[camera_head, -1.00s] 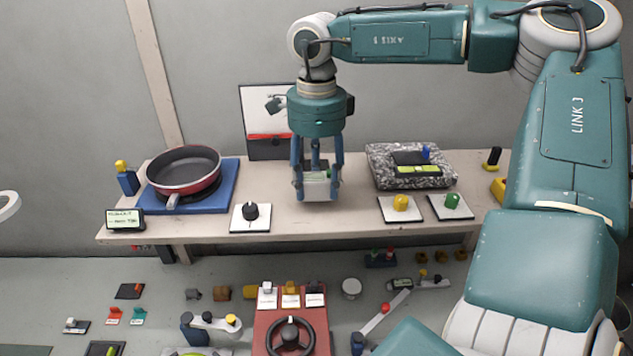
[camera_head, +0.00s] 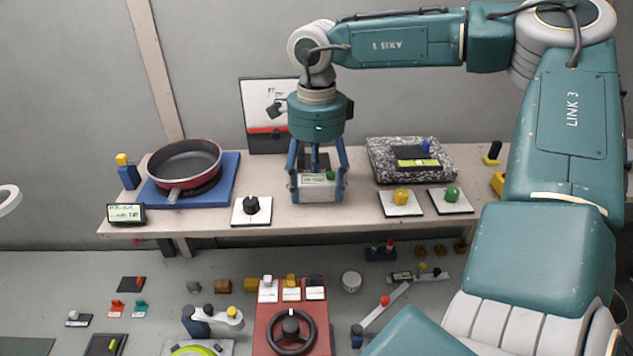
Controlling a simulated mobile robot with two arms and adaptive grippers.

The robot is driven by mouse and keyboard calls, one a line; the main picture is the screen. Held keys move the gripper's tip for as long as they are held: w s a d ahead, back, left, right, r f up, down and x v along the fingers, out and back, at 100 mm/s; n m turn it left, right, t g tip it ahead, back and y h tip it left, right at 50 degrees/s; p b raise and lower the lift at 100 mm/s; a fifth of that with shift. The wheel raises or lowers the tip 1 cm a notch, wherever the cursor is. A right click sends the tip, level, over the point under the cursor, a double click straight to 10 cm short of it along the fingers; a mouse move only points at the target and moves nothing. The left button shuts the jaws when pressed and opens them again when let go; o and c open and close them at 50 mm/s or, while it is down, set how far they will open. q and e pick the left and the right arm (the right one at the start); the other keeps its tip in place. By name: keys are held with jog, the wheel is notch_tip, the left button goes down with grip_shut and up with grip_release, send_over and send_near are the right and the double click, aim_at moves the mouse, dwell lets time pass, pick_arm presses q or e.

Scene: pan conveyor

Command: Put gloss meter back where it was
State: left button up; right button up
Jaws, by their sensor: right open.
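A small grey box-shaped device, apparently the gloss meter (camera_head: 319,193), sits on the bench with a small display and a green button on top. My right gripper (camera_head: 318,185) points straight down over it, with its blue fingers spread around the box's sides. The gripper is open. Whether a finger still touches the box I cannot tell. A speckled granite slab (camera_head: 380,173) lies to the right of it and carries a black device with a lit green display (camera_head: 419,163). My left gripper is not in view.
Left on the bench (camera_head: 285,221) are a red pan (camera_head: 206,158) on a blue base (camera_head: 225,182) and a black knob panel (camera_head: 251,209). Yellow (camera_head: 401,197) and green (camera_head: 452,194) button panels stand right. A white-and-black board (camera_head: 262,105) stands behind. A red wheel console (camera_head: 266,318) is in front.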

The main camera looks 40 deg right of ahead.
aim_at(316, 182)
notch_tip(316, 182, up, 12)
jog(key=b, duration=0.3)
jog(key=shift+r, duration=0.15)
